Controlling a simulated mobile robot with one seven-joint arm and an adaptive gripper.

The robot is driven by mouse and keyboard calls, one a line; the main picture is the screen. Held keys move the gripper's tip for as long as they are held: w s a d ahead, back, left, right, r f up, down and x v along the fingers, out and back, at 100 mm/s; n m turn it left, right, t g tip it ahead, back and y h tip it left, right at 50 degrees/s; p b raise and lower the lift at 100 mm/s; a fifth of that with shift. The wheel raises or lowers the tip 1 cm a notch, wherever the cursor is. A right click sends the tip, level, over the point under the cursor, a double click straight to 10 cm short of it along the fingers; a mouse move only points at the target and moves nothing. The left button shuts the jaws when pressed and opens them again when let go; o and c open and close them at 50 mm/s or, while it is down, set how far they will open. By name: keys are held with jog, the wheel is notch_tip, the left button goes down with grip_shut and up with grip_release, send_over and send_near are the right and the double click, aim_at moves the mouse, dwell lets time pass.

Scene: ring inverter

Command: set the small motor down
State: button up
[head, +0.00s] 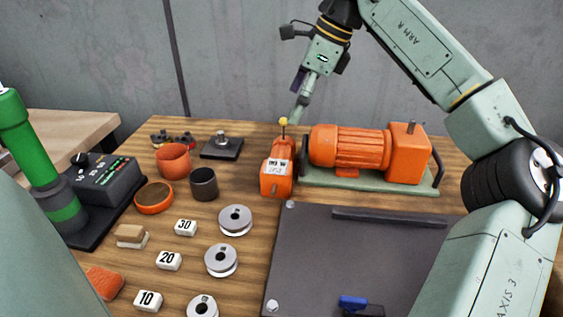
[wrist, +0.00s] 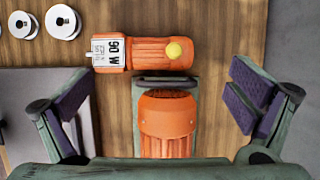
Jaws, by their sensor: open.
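The small motor (head: 276,176) is orange with a white label and a yellow knob. It rests on the wooden table, just left of the large orange motor on its green base. In the wrist view the small motor (wrist: 150,53) lies crosswise ahead of my gripper, its "90 W" label facing the camera. My gripper (head: 296,112) is above and behind the motors in the head view. In the wrist view its two purple-padded fingers (wrist: 160,108) are spread wide, with nothing held between them. The large motor (wrist: 168,122) shows below, between the fingers.
The large motor (head: 350,148) stands close on the right. A dark mat (head: 350,250) lies in front. Grey spools (head: 235,220), number blocks (head: 168,261), an orange cup (head: 173,160) and a dark cup (head: 203,183) are to the left. A black control box (head: 105,185) stands at far left.

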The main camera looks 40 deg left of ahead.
aim_at(275, 149)
jog(key=x, duration=0.8)
jog(key=shift+s+d, duration=0.1)
jog(key=shift+s, duration=0.05)
jog(key=c, duration=1.2)
jog(key=shift+s+d+f, duration=0.1)
jog(key=shift+s+f, duration=0.05)
grip_shut()
dwell(0.4)
